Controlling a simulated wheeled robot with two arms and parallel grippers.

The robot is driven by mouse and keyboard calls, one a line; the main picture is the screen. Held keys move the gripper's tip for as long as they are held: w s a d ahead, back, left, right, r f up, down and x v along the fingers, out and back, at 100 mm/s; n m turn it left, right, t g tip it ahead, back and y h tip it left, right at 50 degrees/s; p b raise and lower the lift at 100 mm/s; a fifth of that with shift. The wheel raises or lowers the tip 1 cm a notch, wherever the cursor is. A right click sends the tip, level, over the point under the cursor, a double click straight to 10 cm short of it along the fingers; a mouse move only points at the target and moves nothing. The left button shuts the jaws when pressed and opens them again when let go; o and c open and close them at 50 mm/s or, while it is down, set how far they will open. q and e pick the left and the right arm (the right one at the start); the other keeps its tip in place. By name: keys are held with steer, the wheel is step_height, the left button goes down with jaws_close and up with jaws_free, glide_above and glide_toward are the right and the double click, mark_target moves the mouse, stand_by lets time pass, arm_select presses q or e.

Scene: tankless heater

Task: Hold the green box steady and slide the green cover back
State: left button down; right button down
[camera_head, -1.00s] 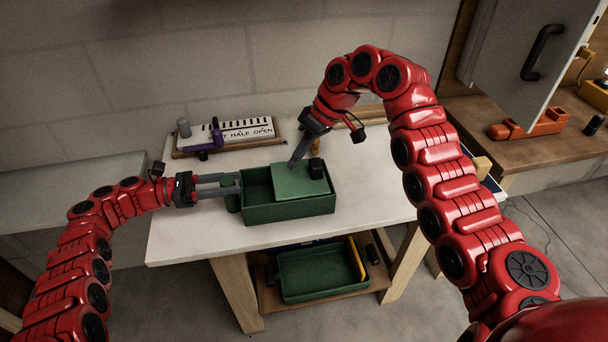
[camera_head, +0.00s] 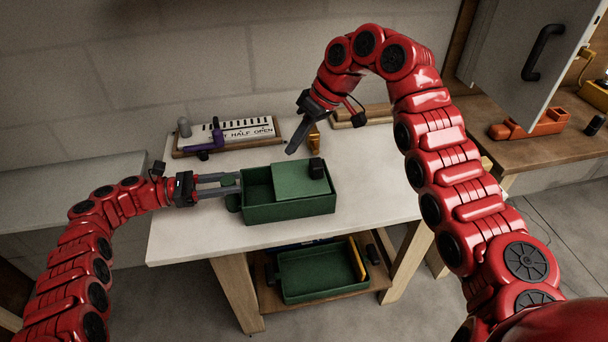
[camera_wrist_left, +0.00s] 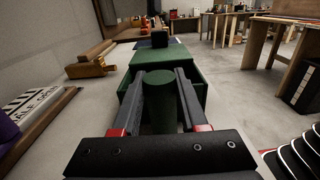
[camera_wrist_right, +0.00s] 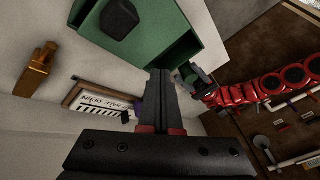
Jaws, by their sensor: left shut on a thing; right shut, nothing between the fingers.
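The green box (camera_head: 290,212) stands on the white table. Its green cover (camera_head: 296,181) lies over the right part of the top, with a black knob (camera_head: 317,168) near its right end; the left part of the box is open. My left gripper (camera_head: 236,185) is shut on the round green handle (camera_wrist_left: 160,98) at the box's left end. My right gripper (camera_head: 291,150) is shut and empty, raised above and behind the box, apart from the cover. The right wrist view also shows the cover (camera_wrist_right: 150,35) and the knob (camera_wrist_right: 119,19).
A sign board reading "HALF OPEN" (camera_head: 240,131) with a purple clamp (camera_head: 215,138) lies at the back of the table. A small orange-brown block (camera_head: 314,136) stands behind the box. A green tray (camera_head: 318,276) sits on the lower shelf. The table's right side is clear.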

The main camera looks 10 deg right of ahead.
arm_select(q)
steer(key=shift+f, duration=0.15)
arm_select(e)
steer(key=w+a+f+n+t, duration=0.1)
steer(key=w+a+t, duration=0.45)
steer(key=a, duration=0.55)
steer(key=w+a+f+n+t, duration=0.1)
steer(key=w+a+f+t, duration=0.1)
steer(key=w+a+t, duration=0.6)
steer(key=s+f+n+t+h, duration=0.15)
steer(key=s+h, duration=0.25)
steer(key=s, duration=0.6)
steer(key=n+t+h, duration=0.2)
steer(key=n+h, duration=0.1)
steer(key=h, duration=0.3)
glide_toward(303, 183)
steer(key=a+r, duration=0.2)
steer(key=a, duration=0.2)
steer(key=shift+h, duration=0.4)
steer(key=x, duration=0.9)
steer(key=shift+w, duration=0.4)
steer(key=d, duration=0.3)
steer(key=shift+w+d, duration=0.15)
steer(key=shift+d, duration=0.35)
